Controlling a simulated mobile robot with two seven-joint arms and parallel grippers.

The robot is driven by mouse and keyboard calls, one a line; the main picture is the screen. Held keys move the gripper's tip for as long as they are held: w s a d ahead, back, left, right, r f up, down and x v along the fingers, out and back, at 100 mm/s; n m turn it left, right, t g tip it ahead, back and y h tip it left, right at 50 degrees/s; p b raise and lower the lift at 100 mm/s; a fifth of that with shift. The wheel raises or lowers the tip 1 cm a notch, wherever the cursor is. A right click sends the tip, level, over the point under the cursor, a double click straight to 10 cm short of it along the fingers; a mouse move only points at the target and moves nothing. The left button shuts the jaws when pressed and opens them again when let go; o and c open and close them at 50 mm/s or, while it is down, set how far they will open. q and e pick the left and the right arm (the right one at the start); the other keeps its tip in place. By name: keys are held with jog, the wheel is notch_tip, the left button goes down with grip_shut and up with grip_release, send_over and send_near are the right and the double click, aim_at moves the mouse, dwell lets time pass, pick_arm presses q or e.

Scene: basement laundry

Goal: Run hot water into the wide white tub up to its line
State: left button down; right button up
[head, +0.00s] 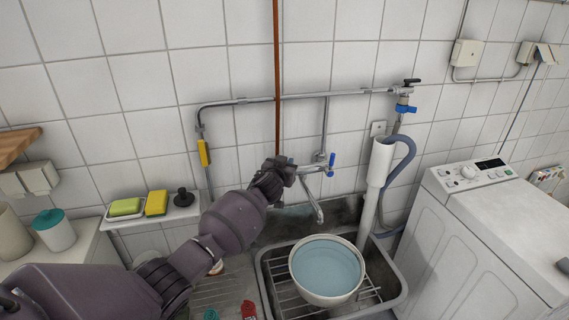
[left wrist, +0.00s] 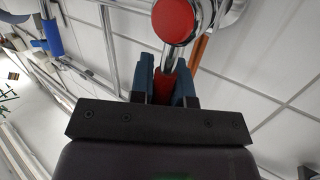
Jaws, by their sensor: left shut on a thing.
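The wide white tub (head: 296,279) sits on a wire rack in the sink, below the tap spout (head: 314,204). Bluish water stands in it, fairly high toward the rim. No fill line can be made out, and I cannot see a clear stream from the spout. My left gripper (head: 284,168) is at the left side of the wall tap. In the left wrist view its blue fingers (left wrist: 167,84) are shut on the red tap handle (left wrist: 163,87), with a red round cap (left wrist: 173,20) just beyond. The blue tap handle (head: 331,160) is free on the right. My right gripper is out of view.
A white standpipe (head: 376,170) with a grey hose rises behind the sink (head: 262,285). A washing machine (head: 490,220) stands at the right. A small shelf (head: 185,212) at the left holds sponges and a black plug.

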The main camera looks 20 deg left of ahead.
pick_arm(q)
jog(key=c, duration=1.1)
grip_release()
jog(key=s+r, duration=0.1)
jog(key=s, duration=0.9)
jog(key=shift+s+d+r, duration=0.2)
jog(key=shift+s+d, duration=0.15)
jog(key=shift+d, duration=0.1)
